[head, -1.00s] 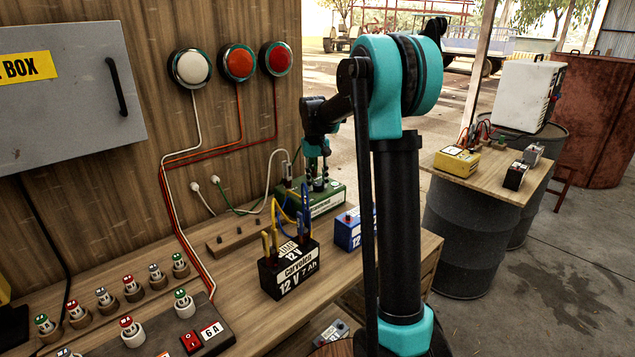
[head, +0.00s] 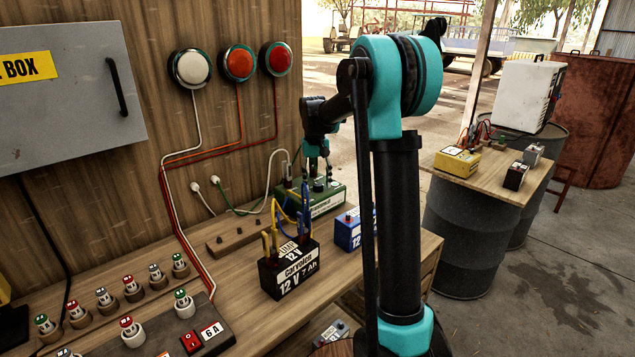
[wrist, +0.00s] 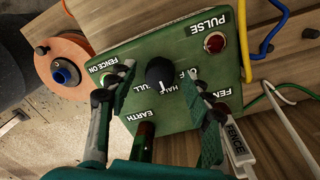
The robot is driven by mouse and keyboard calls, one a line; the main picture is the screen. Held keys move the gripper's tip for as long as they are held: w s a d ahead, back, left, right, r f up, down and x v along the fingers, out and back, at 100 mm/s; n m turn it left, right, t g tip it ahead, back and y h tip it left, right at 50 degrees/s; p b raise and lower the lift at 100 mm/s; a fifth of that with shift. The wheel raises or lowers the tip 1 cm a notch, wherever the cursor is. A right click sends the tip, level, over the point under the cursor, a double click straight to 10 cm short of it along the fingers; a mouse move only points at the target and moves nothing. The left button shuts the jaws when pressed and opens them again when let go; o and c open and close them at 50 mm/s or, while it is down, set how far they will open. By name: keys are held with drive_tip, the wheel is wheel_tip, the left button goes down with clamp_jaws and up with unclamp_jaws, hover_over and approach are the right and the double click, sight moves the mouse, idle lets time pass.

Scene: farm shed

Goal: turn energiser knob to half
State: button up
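The green energiser (wrist: 215,75) fills the middle of the wrist view. It also stands at the back of the bench in the head view (head: 325,207). Its black knob (wrist: 160,73) sits between my fingertips, beside partly covered HALF and FULL labels. I cannot tell exactly which mark the knob points to. My gripper (wrist: 164,75) is open, one finger on each side of the knob, with gaps showing to both.
A red PULSE lamp (wrist: 214,42) and a FENCE-tagged lead (wrist: 238,142) are on the energiser's right side. A black 12 V battery (head: 289,270) with yellow and blue leads and a blue battery (head: 347,232) stand in front. An orange reel-like disc (wrist: 62,68) lies at left.

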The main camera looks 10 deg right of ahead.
sight(316, 185)
wheel_tip(316, 185, up, 12)
drive_tip(key=shift+a, duration=0.3)
idle(0.3)
